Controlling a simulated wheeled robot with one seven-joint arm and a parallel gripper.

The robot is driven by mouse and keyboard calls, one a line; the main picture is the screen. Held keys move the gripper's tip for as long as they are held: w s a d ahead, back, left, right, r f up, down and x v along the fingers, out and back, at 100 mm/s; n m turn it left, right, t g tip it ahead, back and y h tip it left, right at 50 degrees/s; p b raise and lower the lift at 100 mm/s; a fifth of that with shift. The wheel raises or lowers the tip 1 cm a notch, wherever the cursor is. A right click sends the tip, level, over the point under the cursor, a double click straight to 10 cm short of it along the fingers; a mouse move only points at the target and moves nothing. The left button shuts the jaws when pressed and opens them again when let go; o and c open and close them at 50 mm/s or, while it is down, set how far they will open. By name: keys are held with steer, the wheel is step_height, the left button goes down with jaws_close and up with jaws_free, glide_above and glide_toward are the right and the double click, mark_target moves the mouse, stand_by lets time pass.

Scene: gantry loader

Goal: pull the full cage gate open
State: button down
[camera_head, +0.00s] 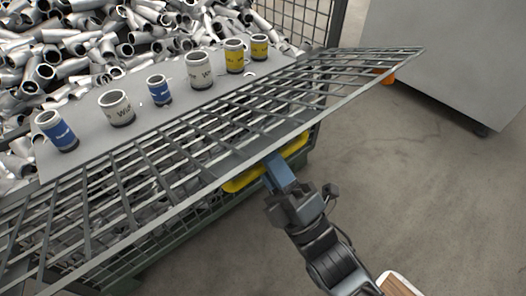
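The full cage's gate (232,125) is a grey wire-mesh panel. It slants across the view from the lower left to the upper right, its near edge out toward me. A yellow bar-like part (241,181) shows just under this edge; it looks like a handle. My gripper (277,168) reaches up from below, with its blue-grey fingers at the yellow part, under the gate's edge. The fingertips are partly hidden, so I cannot tell whether they are closed on it. Metal pipe pieces (60,52) fill the cage behind.
Several blue, white and yellow cans stand on a grey surface (75,165) behind the mesh. A large grey cabinet (450,50) with an orange part (388,79) near it stands at upper right. The concrete floor (430,170) to the right is clear.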

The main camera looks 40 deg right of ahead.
steer(key=shift+s+f+b, duration=0.25)
steer(key=shift+f+b, duration=0.1)
steer(key=shift+f, duration=0.45)
steer(key=c, duration=1.1)
jaws_free()
steer(key=v, duration=0.8)
steer(key=shift+p, duration=0.4)
